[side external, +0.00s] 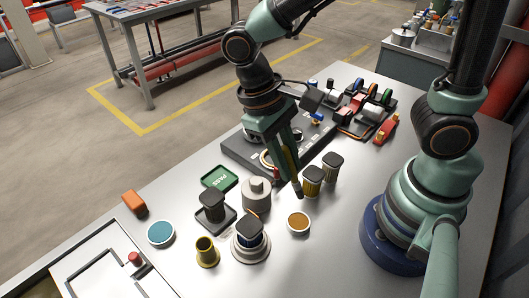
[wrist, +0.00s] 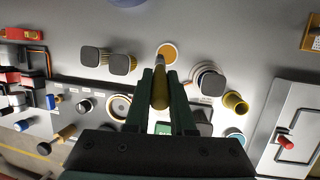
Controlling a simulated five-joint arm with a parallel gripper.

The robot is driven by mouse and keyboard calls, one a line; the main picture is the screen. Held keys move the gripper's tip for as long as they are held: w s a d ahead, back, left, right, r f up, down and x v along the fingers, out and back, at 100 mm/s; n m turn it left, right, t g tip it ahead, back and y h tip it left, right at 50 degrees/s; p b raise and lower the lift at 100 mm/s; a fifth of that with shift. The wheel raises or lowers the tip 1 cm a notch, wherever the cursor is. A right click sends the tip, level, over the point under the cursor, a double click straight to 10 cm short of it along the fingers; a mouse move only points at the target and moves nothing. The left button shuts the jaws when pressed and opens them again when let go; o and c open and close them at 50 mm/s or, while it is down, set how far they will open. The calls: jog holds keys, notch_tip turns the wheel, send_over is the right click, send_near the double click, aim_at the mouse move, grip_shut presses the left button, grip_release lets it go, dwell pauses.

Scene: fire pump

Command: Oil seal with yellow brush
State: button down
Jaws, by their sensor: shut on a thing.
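My gripper (side external: 289,165) is shut on the yellow brush (wrist: 160,92), which points downward. The brush also shows in the side view (side external: 294,172), partly hidden by the fingers. Its tip is near a shallow dish of amber liquid (side external: 298,222), above and behind it in the side view. The dish also shows just beyond the tip in the wrist view (wrist: 167,50). Whether the tip touches the liquid cannot be told; it looks apart.
Two black-capped ribbed jars (side external: 313,180) stand right of the brush. A steel cylinder (side external: 256,193), a black-capped part on a silver ring (side external: 250,243), a gold cup (side external: 206,252) and a teal dish (side external: 160,233) stand left. The front tabletop near my base is clear.

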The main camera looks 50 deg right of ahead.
jog(key=shift+s+a+f, duration=0.2)
jog(key=shift+s, duration=0.25)
jog(key=shift+f, duration=2.85)
jog(key=shift+f, duration=0.7)
jog(key=shift+r, duration=3.6)
